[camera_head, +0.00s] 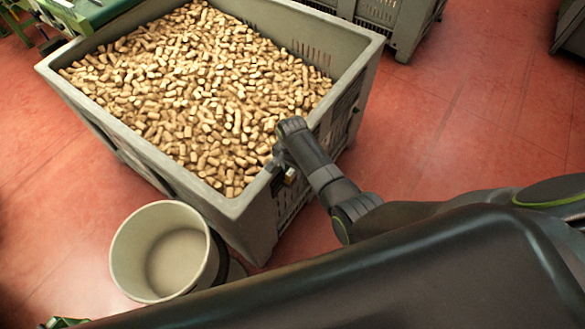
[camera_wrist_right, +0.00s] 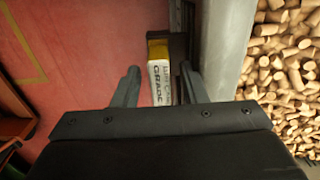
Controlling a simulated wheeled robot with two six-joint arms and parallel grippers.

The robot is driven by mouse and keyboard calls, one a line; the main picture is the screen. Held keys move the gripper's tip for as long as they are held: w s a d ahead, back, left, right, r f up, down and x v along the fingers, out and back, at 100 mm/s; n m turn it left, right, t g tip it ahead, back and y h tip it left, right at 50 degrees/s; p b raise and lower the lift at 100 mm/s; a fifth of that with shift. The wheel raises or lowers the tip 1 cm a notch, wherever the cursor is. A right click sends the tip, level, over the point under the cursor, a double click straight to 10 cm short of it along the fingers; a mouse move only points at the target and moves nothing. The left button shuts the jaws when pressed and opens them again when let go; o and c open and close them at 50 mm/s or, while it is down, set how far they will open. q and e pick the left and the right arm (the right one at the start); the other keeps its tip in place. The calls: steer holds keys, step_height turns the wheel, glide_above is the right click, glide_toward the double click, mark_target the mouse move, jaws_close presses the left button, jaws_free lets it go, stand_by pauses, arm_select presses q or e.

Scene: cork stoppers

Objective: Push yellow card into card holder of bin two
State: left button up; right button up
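The bin (camera_head: 238,207) is a grey crate full of corks, and its rim also shows in the wrist view (camera_wrist_right: 225,50). The card (camera_wrist_right: 159,82) is white with printed lettering and a yellow end, outside the bin wall. A dark part (camera_wrist_right: 178,45), possibly the card holder, sits between card and wall. My right gripper (camera_wrist_right: 160,68) is at the bin's near side. Its fingers stand apart, one on each side of the card, with visible gaps. How far the card sits in the holder is hidden. My left gripper is not in view.
More grey crates (camera_head: 390,20) stand at the back. Green machinery (camera_head: 85,12) is at the top left. Open floor lies right of the bin.

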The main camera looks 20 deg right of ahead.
steer(key=shift+r, duration=0.15)
stand_by(0.3)
steer(key=shift+w+r, duration=0.1)
steer(key=shift+r, duration=0.15)
step_height(320, 180, up, 17)
steer(key=shift+f, duration=0.2)
stand_by(0.4)
